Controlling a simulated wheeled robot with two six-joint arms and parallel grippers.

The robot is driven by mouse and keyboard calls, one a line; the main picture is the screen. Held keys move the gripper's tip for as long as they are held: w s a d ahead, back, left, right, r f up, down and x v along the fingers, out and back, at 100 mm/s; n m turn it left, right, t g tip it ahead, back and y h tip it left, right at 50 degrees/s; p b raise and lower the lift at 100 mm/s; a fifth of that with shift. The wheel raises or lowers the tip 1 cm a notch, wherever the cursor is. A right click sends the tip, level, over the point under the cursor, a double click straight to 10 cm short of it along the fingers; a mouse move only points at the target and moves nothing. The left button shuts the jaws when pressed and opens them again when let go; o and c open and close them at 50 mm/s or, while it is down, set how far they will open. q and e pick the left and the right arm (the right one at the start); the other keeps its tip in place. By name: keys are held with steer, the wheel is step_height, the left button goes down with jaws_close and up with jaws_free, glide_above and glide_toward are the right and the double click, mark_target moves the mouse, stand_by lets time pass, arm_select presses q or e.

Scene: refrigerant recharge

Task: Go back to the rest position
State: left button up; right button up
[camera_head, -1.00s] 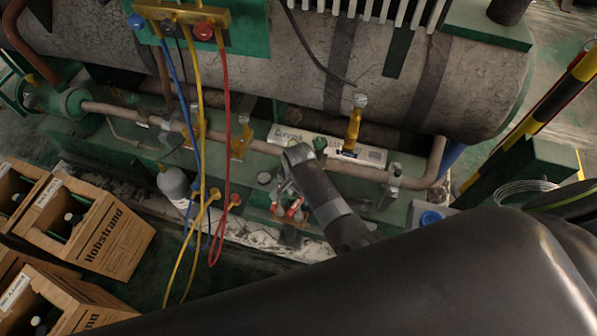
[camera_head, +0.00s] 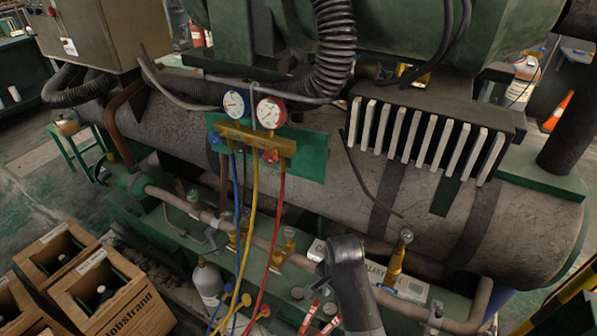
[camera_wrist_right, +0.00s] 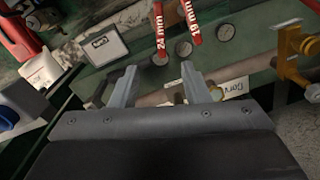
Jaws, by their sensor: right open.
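My right gripper (camera_wrist_right: 162,90) is open in the right wrist view, with nothing between its two grey fingers. In the head view my right wrist and gripper (camera_head: 323,272) show low, right of the hoses; its fingertips are hard to make out there. Two red-handled wrenches, marked 24 mm (camera_wrist_right: 159,35) and 19 mm (camera_wrist_right: 190,22), lie beyond the fingertips, apart from them. The red handles also show in the head view (camera_head: 310,316). My left gripper is in neither current view.
A gauge manifold (camera_head: 256,138) with blue, yellow and red hoses hangs left of my right arm. A large tank (camera_head: 345,200) lies behind, and a brass valve (camera_head: 398,262) stands close on the right. A grey bottle (camera_head: 208,283) and wooden crates (camera_head: 130,305) are at lower left.

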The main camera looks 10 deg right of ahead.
steer(key=s+d+f+n, duration=0.35)
steer(key=s+f, duration=0.35)
steer(key=f, duration=0.5)
steer(key=s+d+f+n, duration=0.2)
steer(key=s+d+f, duration=0.3)
steer(key=f, duration=0.6)
steer(key=s+d+f+n, duration=0.1)
steer(key=s+d+f, duration=0.2)
steer(key=s, duration=0.5)
steer(key=s+d+f+n, duration=0.2)
steer(key=s+f, duration=0.2)
steer(key=s, duration=0.5)
steer(key=s+d+f+n+t+h, duration=0.1)
steer(key=s+d+f, duration=0.2)
steer(key=s, duration=0.6)
steer(key=shift+s+d+f, duration=0.25)
steer(key=shift+d+f, duration=0.05)
steer(key=shift+d, duration=0.05)
steer(key=shift+n, duration=0.25)
